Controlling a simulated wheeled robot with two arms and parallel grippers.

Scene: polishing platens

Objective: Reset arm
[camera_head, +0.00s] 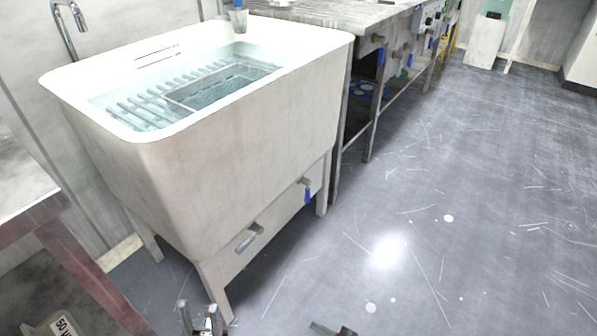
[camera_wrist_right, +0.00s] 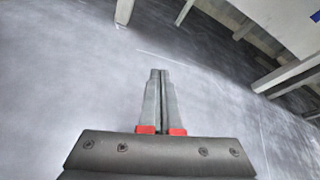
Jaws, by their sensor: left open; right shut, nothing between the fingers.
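My left gripper (camera_head: 198,308) shows at the bottom of the head view, in front of the white tub's near leg. Its two fingers stand apart with nothing between them. My right gripper (camera_head: 332,329) only just enters the bottom edge of the head view, over the floor. In the right wrist view its fingers (camera_wrist_right: 160,74) lie together, shut and empty, pointing over bare grey floor. Neither gripper appears to hold anything. Most of both arms is out of view.
A white tub (camera_head: 230,145) with water and a wire rack (camera_head: 215,87) stands at left, with valve handles below. A metal bench (camera_head: 325,12) extends behind it. A table (camera_head: 25,180) edges in at far left. The floor (camera_head: 450,240) at right is clear.

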